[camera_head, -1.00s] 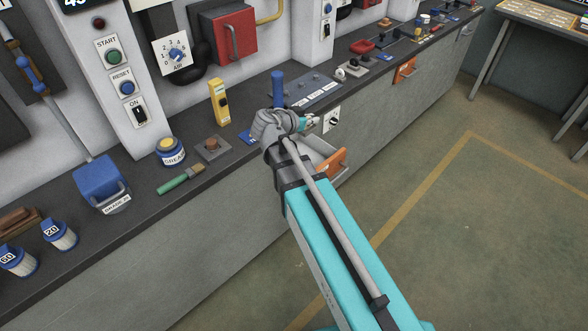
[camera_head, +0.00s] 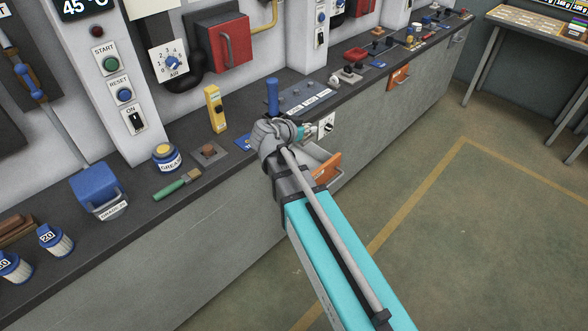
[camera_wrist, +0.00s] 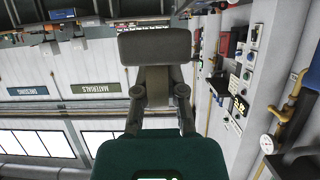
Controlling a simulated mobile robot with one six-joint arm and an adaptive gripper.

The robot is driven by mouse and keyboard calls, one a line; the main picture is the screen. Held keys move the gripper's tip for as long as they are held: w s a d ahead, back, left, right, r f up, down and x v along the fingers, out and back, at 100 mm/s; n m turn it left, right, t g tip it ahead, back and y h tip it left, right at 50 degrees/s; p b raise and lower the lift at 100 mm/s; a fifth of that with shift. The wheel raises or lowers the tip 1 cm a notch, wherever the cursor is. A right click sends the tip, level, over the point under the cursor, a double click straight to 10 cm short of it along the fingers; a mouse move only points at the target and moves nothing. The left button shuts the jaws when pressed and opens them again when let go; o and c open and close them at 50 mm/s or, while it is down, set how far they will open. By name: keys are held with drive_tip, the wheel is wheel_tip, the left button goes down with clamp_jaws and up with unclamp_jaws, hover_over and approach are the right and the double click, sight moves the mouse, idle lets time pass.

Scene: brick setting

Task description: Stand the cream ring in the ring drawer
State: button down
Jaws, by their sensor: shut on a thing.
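My gripper (camera_wrist: 158,95) is at the end of the teal arm, above the bench's front edge and beside the open drawer. In the wrist view its fingers are shut on a broad, shadowed grey-brown shape (camera_wrist: 155,47), apparently the cream ring seen edge-on. Its hole does not show, and its colour is hard to judge. In the head view, my wrist hides what the gripper holds. The open drawer (camera_head: 326,169) has an orange front and pale inside walls. It lies just below and right of my wrist, which partly covers it; its inside is mostly hidden.
A blue upright handle (camera_head: 272,96) and a grey labelled panel (camera_head: 305,97) stand behind my wrist. A yellow device (camera_head: 215,109), a grease pot (camera_head: 166,157) and a green-handled brush (camera_head: 177,187) are to the left. Another orange-fronted drawer (camera_head: 399,77) is farther along. The floor (camera_head: 470,240) is clear.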

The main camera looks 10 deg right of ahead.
drive_tip(key=w+a+f+b+x, duration=0.1)
drive_tip(key=b+x, duration=0.4)
drive_tip(key=x, duration=0.5)
drive_tip(key=w+a+f+b+x, duration=0.1)
drive_tip(key=b+x, duration=0.4)
drive_tip(key=x, duration=0.6)
drive_tip(key=shift+w+a+f+b, duration=0.3)
drive_tip(key=shift+w+f+b, duration=0.05)
drive_tip(key=shift+w+f, duration=0.1)
drive_tip(key=a+f+b, duration=0.9)
drive_tip(key=a, duration=0.4)
drive_tip(key=shift+s, duration=0.3)
drive_tip(key=shift+a, duration=0.1)
drive_tip(key=shift+f, duration=0.1)
